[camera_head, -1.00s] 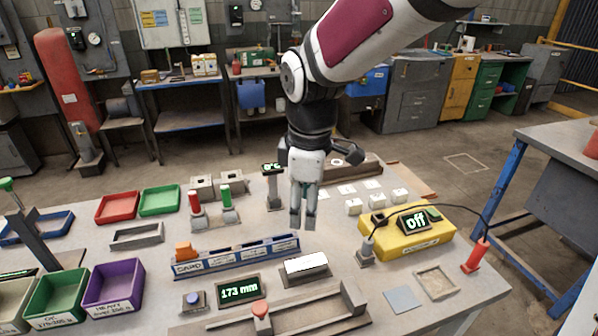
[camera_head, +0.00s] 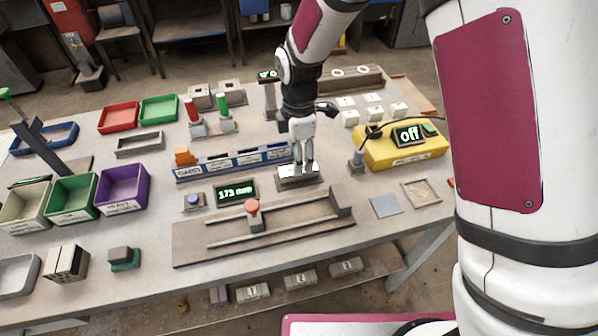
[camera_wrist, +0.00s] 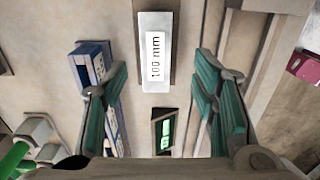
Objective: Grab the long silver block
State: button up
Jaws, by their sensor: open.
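The long silver block (camera_wrist: 155,75) is a pale bar with a white label reading "100 mm" in the wrist view. In the head view the block (camera_head: 285,171) lies on a dark stand, partly hidden behind my fingers. My gripper (camera_head: 304,170) points down over the block. In the wrist view my gripper (camera_wrist: 160,72) is open, its green-padded fingers apart, one on each side of the block's near end. No contact with the block shows, and I cannot tell the exact height of the fingertips above it.
A display reading "173 mm" (camera_head: 235,193) and a blue slotted rack (camera_head: 225,165) stand to the left. A railed fixture with a red knob (camera_head: 252,207) lies in front. A yellow box with an "off" display (camera_head: 400,152) is at the right.

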jog(key=shift+w+a+f+p, duration=0.15)
jog(key=shift+f+p, duration=0.1)
jog(key=shift+f, duration=1.3)
jog(key=shift+w+f+p, duration=0.1)
jog(key=shift+f+p, duration=0.15)
jog(key=shift+f, duration=1.25)
grip_shut()
